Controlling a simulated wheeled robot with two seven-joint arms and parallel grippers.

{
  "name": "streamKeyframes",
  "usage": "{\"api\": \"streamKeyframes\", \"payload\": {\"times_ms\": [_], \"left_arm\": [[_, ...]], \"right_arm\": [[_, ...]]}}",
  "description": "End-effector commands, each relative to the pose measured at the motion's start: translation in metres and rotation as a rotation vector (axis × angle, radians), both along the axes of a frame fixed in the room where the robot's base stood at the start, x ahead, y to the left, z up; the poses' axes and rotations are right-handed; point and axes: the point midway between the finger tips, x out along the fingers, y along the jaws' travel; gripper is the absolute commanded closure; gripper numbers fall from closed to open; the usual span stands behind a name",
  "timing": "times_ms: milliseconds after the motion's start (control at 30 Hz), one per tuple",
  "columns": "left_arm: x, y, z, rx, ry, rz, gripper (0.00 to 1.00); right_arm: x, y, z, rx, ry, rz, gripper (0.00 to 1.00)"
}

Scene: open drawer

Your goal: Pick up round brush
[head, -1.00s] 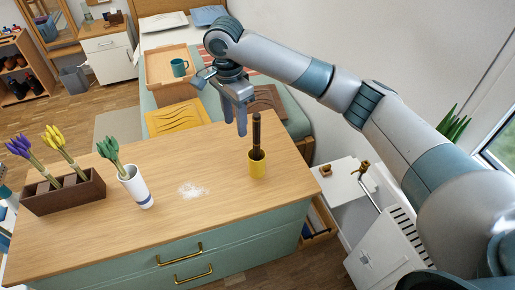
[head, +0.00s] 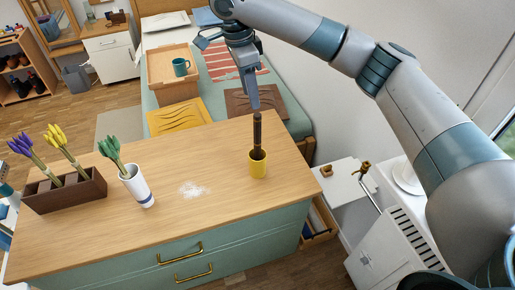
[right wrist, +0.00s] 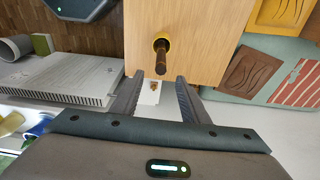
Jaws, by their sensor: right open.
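My left gripper is not in view.
On the dresser top (head: 215,225) stand a white cup (head: 136,190) with green stems and a brown box (head: 65,196) with purple and yellow stems. A white powder patch (head: 193,190) lies mid-top. A bed with a tray (head: 155,80) is behind; a white wall is right.

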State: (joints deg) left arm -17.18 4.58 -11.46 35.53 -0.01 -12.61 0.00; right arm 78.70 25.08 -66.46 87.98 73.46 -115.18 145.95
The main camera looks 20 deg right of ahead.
Motion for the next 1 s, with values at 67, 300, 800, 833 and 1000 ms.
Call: {"api": "streamKeyframes", "payload": {"times_ms": [67, 300, 800, 833, 1000], "left_arm": [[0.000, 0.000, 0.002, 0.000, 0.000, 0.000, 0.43], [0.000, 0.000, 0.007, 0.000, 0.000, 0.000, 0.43], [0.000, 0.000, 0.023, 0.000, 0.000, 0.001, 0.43], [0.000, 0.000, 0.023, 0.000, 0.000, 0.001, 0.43], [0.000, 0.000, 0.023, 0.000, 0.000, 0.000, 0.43]], "right_arm": [[-0.001, -0.001, -0.010, 0.001, 0.004, 0.000, 0.59], [-0.001, -0.007, -0.045, 0.001, 0.005, 0.000, 0.59], [0.000, -0.017, -0.109, 0.000, 0.001, 0.000, 0.59], [0.000, -0.017, -0.110, 0.000, 0.001, 0.001, 0.59], [0.000, -0.017, -0.110, 0.000, 0.001, 0.001, 0.59]]}}
